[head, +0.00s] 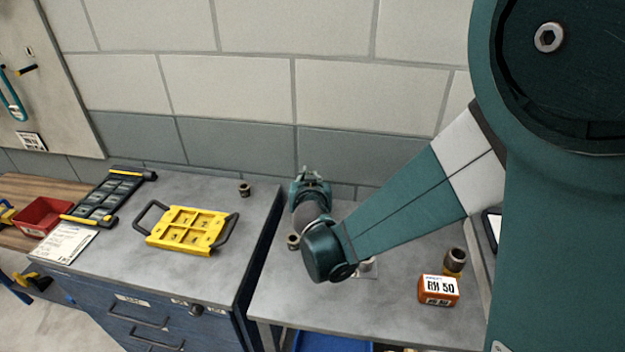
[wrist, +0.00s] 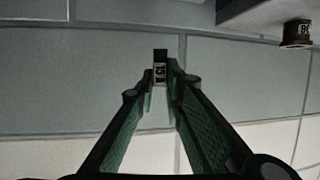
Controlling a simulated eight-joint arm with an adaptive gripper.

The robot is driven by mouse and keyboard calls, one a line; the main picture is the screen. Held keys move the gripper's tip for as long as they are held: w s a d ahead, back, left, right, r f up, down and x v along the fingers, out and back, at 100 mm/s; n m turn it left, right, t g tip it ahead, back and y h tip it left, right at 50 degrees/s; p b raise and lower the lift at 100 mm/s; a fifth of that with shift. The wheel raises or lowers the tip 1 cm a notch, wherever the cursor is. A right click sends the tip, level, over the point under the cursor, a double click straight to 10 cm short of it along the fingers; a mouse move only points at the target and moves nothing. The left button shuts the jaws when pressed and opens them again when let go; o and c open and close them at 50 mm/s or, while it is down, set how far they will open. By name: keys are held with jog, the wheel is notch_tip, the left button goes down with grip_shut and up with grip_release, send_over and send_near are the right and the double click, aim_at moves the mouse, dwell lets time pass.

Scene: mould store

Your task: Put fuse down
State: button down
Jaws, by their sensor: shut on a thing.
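My gripper (wrist: 160,85) is shut on a small dark fuse (wrist: 160,72) with a pale label that seems to carry "15". The fuse sits between the fingertips, with the wall behind it in the wrist view. In the head view my gripper (head: 311,176) is raised near the wall, above the back of the right bench (head: 400,315). The held fuse cannot be made out there.
A yellow plate with handles (head: 187,230) and a small dark cylinder (head: 245,190) stand on the left cabinet (head: 130,262). On the right bench are an orange box (head: 438,290), a brown-topped cylinder (head: 454,260) and a small cylinder (head: 293,242). The bench's front middle is clear.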

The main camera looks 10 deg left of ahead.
jog(key=s+d+n+y+b, duration=0.1)
jog(key=s+d+n+y, duration=0.1)
jog(key=d, duration=1.4)
jog(key=shift+d+r+g+y, duration=0.15)
jog(key=shift+g+y, duration=0.15)
jog(key=shift+g, duration=0.1)
jog(key=shift+f+b, duration=0.95)
jog(key=shift+f, duration=2)
jog(key=shift+f, duration=0.15)
jog(key=shift+f+b, duration=0.7)
jog(key=shift+f, duration=1.2)
jog(key=shift+f, duration=0.2)
